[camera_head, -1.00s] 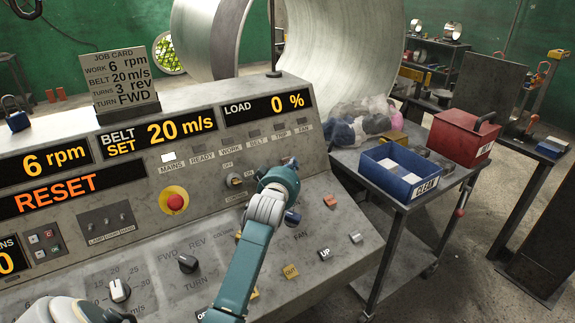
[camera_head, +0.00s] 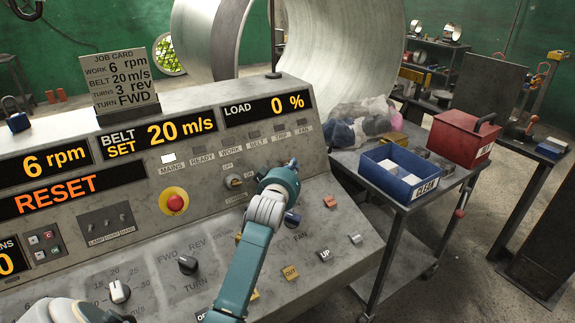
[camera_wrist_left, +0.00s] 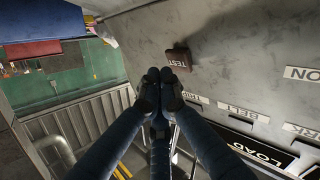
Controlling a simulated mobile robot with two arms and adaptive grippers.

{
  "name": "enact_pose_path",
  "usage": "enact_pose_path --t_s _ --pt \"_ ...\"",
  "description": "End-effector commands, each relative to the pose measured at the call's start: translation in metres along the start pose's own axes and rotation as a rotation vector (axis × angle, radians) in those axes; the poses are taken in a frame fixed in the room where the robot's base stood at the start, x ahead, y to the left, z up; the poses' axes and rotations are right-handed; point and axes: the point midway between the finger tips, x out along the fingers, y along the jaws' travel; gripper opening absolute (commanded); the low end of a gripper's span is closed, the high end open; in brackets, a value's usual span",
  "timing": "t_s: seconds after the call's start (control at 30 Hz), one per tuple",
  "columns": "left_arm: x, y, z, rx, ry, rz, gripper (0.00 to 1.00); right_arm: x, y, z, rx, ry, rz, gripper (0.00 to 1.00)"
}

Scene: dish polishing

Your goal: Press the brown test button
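The brown test button (camera_wrist_left: 178,57), marked TEST, stands out from the grey panel in the left wrist view. My left gripper (camera_wrist_left: 160,88) is just beside it there, its two fingertips together with nothing seen between them. A small gap shows between the fingertips and the button, but I cannot tell whether they touch. In the head view my left arm reaches up over the console, and its gripper (camera_head: 291,164) is mostly hidden behind the wrist. The test button is not visible in that view. My right gripper is not in view.
The console (camera_head: 345,225) has a red mushroom button (camera_head: 175,202), a dark knob (camera_head: 188,264) and several small coloured buttons near my arm. A cart with a blue bin (camera_head: 400,172) and a red box (camera_head: 463,138) stands at the right. A large metal drum (camera_head: 335,50) is behind.

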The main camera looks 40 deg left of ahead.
Motion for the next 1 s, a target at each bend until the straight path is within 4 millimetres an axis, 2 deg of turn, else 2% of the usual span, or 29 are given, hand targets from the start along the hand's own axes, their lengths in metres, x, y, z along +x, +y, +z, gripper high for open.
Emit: enact_pose_path --t_s 1.0 --pt "0.0067 -0.007 -0.0003 0.0 0.0 0.0 0.0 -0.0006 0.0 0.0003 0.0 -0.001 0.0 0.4"
